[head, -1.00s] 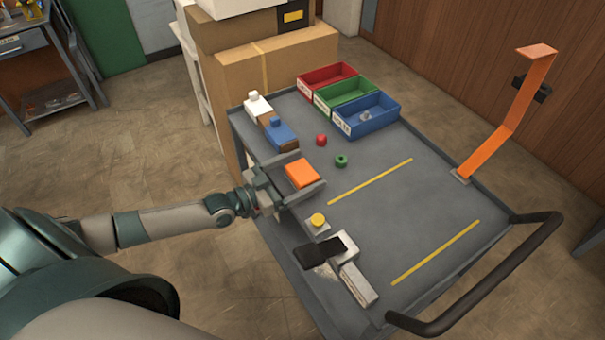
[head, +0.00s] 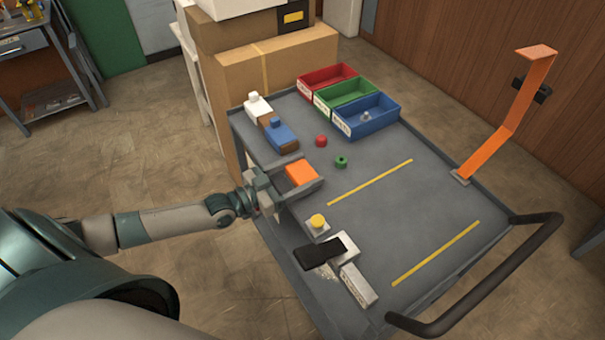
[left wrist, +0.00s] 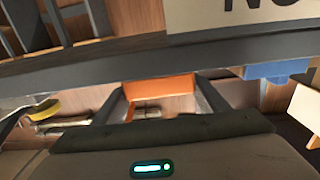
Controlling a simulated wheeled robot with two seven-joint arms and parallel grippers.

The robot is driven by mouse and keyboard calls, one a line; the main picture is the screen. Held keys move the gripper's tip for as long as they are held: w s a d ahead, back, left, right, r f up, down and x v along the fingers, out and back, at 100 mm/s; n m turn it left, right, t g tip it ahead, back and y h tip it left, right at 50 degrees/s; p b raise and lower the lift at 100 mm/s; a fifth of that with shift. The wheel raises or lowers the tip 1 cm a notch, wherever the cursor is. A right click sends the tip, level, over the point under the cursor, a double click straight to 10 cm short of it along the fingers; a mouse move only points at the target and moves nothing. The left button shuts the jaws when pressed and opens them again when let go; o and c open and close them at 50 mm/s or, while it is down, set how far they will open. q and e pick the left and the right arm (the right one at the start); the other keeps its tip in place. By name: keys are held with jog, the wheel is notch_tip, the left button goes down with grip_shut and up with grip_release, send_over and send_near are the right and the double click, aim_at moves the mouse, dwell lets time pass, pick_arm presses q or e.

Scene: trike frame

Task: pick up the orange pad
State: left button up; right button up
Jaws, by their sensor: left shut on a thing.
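The orange pad (head: 301,173) is at the left side of the grey cart top (head: 390,200), between the two fingers of my left gripper (head: 310,171). The gripper reaches in from the left edge of the cart and is shut on the pad. I cannot tell whether the pad is clear of the surface. My right gripper is not in view.
Red (head: 327,84), green (head: 345,98) and blue (head: 365,118) bins stand at the back. Close by are a blue-topped block (head: 281,133), a yellow button (head: 318,221) and a black-and-white device (head: 322,252). An orange bent strip (head: 510,115) rises at right. The cart's middle is mostly clear.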

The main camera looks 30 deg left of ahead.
aim_at(307, 171)
pick_arm(q)
jog(key=shift+r, duration=0.7)
jog(key=r, duration=0.2)
jog(key=w+d+r, duration=0.1)
jog(key=shift+r, duration=0.2)
jog(key=w+d+r+b, duration=0.1)
jog(key=w+d+r, duration=0.5)
jog(key=w+d, duration=0.1)
jog(key=shift+w+b, duration=0.3)
jog(key=shift+w, duration=0.05)
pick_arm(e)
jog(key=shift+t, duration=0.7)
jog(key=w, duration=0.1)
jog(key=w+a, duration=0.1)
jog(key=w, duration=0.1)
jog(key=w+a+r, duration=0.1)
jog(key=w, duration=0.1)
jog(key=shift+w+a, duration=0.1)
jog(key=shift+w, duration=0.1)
pick_arm(q)
jog(key=shift+r, duration=0.1)
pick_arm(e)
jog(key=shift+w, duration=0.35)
pick_arm(q)
jog(key=shift+a, duration=0.1)
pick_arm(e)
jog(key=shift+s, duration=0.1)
